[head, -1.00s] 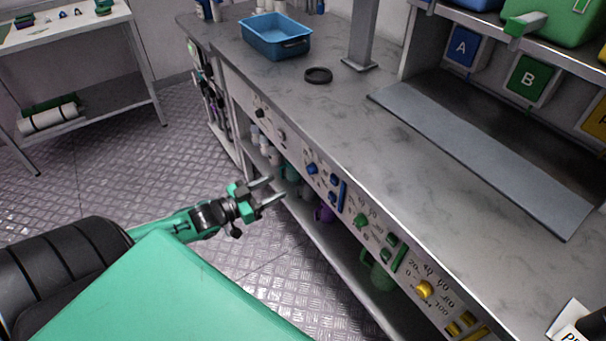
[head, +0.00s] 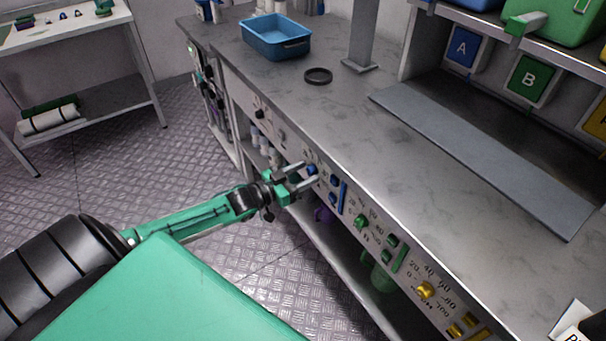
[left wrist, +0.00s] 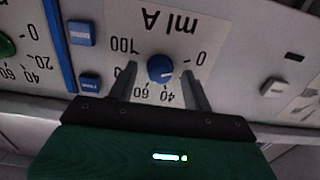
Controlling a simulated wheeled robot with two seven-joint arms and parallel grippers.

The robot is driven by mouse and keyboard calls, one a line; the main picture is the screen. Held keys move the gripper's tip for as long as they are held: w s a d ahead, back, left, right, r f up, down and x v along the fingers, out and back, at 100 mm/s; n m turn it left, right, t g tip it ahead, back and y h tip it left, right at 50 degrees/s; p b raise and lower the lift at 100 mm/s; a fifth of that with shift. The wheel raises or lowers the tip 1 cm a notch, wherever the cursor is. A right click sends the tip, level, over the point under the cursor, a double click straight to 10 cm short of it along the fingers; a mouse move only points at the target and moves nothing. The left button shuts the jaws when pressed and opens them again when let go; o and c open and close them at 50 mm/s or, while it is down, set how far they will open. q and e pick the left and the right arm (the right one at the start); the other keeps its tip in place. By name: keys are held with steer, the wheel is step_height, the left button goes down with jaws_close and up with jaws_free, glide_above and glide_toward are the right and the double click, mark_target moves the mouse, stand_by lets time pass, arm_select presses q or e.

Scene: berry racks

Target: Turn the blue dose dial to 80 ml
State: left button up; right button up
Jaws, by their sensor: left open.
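The blue dose dial (left wrist: 161,68) is a round knob on the light front panel marked "ml A", which appears upside down in the left wrist view. Its pale pointer mark faces right and slightly down, between the 0 and the 40. The 20 and 80 labels are hidden, apparently behind my fingers. My left gripper (head: 308,173) is open, with one finger on each side of the dial and a gap visible on both sides. In the head view the blue dial (head: 312,169) is partly covered by the fingers. My right gripper is out of view.
Two blue buttons (left wrist: 82,33) and a blue strip (left wrist: 54,45) sit beside the dial. A green dial (head: 361,222) and a yellow dial (head: 425,290) are farther along the panel. The counter (head: 330,110) overhangs the panel. Bottles stand on the shelf below.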

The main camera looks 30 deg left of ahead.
arm_select(q)
steer(key=c, duration=1)
steer(key=shift+o, duration=0.2)
